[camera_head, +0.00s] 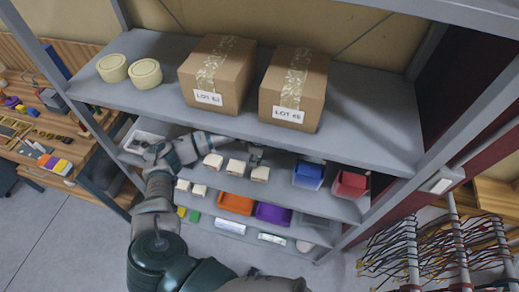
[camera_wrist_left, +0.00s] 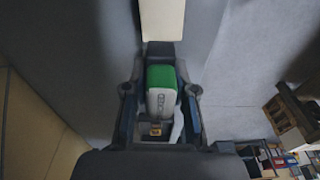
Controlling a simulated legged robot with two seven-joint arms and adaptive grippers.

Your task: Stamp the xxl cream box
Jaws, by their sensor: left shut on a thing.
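My left gripper (camera_head: 255,155) reaches in under the top shelf. In the left wrist view the left gripper (camera_wrist_left: 160,110) is shut on a stamp (camera_wrist_left: 161,88) with a green part and a pale body with small lettering. A cream box (camera_wrist_left: 162,18) lies straight ahead of the stamp; contact cannot be told. In the head view three cream boxes stand in a row on the middle shelf: a left one (camera_head: 213,161), a middle one (camera_head: 235,168) and a right one (camera_head: 260,174), nearest the gripper. Their size marks are unreadable. My right gripper is out of view.
Blue (camera_head: 308,176) and red (camera_head: 350,184) bins stand right of the cream boxes. Orange (camera_head: 235,203) and purple (camera_head: 273,214) bins sit lower. Rack posts flank the shelves.

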